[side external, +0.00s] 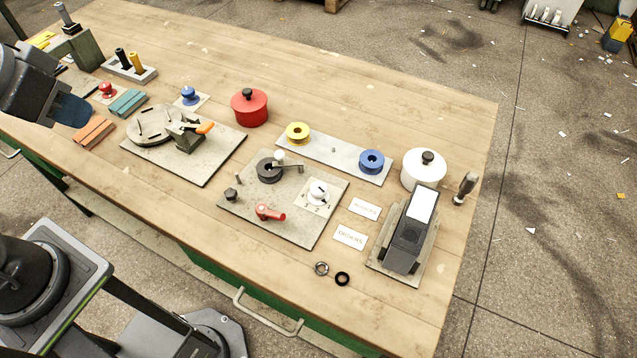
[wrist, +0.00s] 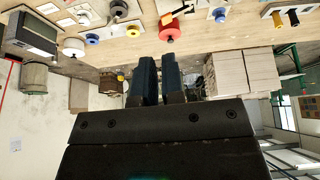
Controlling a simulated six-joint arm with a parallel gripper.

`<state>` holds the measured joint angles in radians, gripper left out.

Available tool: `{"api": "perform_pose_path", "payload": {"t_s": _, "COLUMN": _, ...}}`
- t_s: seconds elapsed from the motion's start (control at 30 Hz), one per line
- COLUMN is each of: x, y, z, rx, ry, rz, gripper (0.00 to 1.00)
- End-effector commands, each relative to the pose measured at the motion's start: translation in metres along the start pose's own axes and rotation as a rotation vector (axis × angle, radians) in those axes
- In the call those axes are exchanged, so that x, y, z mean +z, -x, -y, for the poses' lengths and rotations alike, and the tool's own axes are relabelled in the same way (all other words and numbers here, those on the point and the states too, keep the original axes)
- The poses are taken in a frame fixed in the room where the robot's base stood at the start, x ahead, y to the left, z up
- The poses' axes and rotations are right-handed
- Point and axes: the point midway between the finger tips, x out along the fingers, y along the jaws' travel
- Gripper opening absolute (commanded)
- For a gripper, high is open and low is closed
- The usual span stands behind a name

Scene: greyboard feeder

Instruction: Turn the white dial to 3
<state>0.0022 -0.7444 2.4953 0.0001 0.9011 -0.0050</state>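The white dial (side external: 317,193) sits on a small white plate with printed marks, on a grey board (side external: 290,232) near the middle of the bench. A dark pointer mark shows on its face, but the number it points at is too small to read surely. In the side view my gripper (side external: 70,110) is at the far left, above the bench and well away from the dial.
Beside the dial are a red lever (side external: 269,212), a crank (side external: 287,167) and a dark knob (side external: 231,195). Behind are yellow (side external: 297,132) and blue (side external: 371,161) spools, a red pot (side external: 249,108) and a white pot (side external: 423,170). A black device (side external: 407,240) stands right.

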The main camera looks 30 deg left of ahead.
Motion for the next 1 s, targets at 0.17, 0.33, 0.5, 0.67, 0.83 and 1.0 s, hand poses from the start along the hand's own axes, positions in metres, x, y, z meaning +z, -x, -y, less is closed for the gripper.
{"api": "perform_pose_path", "payload": {"t_s": 0.17, "x": -0.025, "y": -0.002, "z": -0.012, "rx": 0.022, "ry": 0.035, "rz": 0.050, "gripper": 0.26}}
{"api": "perform_pose_path", "payload": {"t_s": 0.33, "x": -0.071, "y": -0.017, "z": -0.044, "rx": 0.044, "ry": 0.110, "rz": 0.147, "gripper": 0.42}}
{"api": "perform_pose_path", "payload": {"t_s": 0.5, "x": -0.110, "y": -0.048, "z": -0.087, "rx": 0.041, "ry": 0.189, "rz": 0.246, "gripper": 0.58}}
{"api": "perform_pose_path", "payload": {"t_s": 0.67, "x": -0.133, "y": -0.089, "z": -0.138, "rx": 0.015, "ry": 0.256, "rz": 0.335, "gripper": 0.58}}
{"api": "perform_pose_path", "payload": {"t_s": 0.83, "x": -0.137, "y": -0.139, "z": -0.196, "rx": -0.033, "ry": 0.321, "rz": 0.417, "gripper": 0.58}}
{"api": "perform_pose_path", "payload": {"t_s": 1.0, "x": -0.129, "y": -0.177, "z": -0.237, "rx": -0.078, "ry": 0.368, "rz": 0.466, "gripper": 0.58}}
